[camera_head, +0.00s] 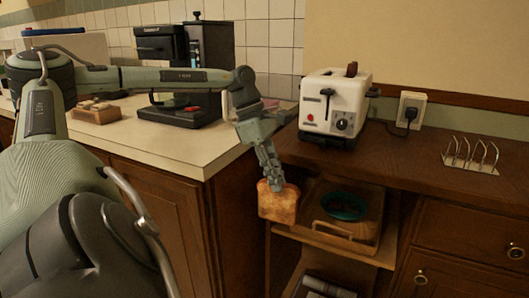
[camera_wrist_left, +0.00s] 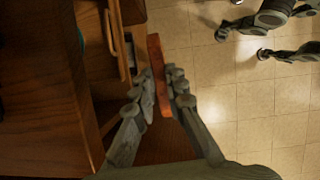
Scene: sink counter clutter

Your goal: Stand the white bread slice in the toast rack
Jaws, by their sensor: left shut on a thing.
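A golden-brown bread slice (camera_head: 278,205) hangs upright below my left gripper (camera_head: 273,184), in front of the open lower shelf. The gripper points down and is shut on the slice's upper edge. In the left wrist view the slice (camera_wrist_left: 155,62) shows edge-on as a thin orange-brown strip between the two fingers (camera_wrist_left: 161,90). The metal toast rack (camera_head: 470,157) stands on the brown counter at the right, apart from the slice. Its wire slots look empty.
A white toaster (camera_head: 334,103) with a dark slice on top stands left of the rack, near a wall socket (camera_head: 409,110) with a plug. Below, a pulled-out wooden tray (camera_head: 361,245) holds a teal bowl (camera_head: 344,206). Counter between toaster and rack is clear.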

